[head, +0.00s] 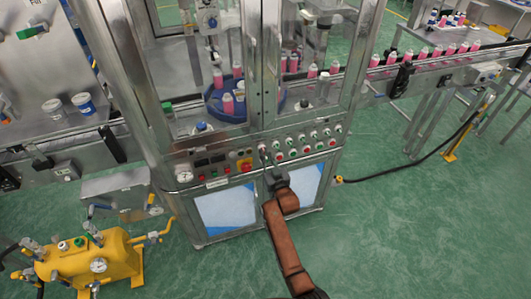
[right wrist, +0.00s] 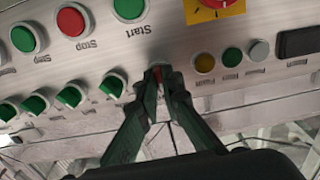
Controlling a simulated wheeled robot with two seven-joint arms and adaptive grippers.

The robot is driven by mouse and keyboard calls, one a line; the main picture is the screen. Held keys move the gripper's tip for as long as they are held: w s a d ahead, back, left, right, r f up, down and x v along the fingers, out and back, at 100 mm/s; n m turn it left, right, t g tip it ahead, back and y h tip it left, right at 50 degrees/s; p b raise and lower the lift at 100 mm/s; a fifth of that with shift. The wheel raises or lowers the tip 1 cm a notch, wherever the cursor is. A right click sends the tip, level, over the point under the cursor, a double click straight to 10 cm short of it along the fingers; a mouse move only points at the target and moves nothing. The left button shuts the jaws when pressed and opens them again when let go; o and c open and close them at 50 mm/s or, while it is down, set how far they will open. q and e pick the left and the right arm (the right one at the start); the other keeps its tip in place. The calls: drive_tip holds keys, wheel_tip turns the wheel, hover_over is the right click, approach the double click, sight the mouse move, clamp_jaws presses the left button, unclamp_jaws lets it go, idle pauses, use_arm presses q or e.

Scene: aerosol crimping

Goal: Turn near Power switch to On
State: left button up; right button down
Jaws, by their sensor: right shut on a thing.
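The control panel (head: 222,168) runs along the front of the metal and glass machine cabinet. My right gripper (head: 265,158) reaches up to it from below. In the right wrist view the same gripper (right wrist: 158,74) has its fingertips closed around a small switch knob at the end of a row of green knobs (right wrist: 73,95). A bit of red shows between the fingertips. The fingers hide most of this knob and its label, so I cannot read its name or its setting. My left gripper is not in view.
A green Start button (right wrist: 130,8) and a red Stop button (right wrist: 72,20) sit close to the fingers. A yellow plate (right wrist: 215,8) and small round lamps (right wrist: 205,62) lie to the right. A yellow tank (head: 95,262) stands at lower left. Green floor (head: 420,235) is clear at right.

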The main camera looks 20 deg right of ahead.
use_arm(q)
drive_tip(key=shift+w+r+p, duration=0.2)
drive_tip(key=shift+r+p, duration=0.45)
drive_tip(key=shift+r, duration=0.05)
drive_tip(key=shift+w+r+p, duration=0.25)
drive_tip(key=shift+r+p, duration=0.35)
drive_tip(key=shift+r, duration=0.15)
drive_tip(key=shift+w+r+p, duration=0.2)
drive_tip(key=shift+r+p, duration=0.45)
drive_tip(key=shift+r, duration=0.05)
use_arm(e)
drive_tip(key=shift+m, duration=3.2)
drive_tip(key=shift+f, duration=0.1)
drive_tip(key=c, duration=2.1)
unclamp_jaws()
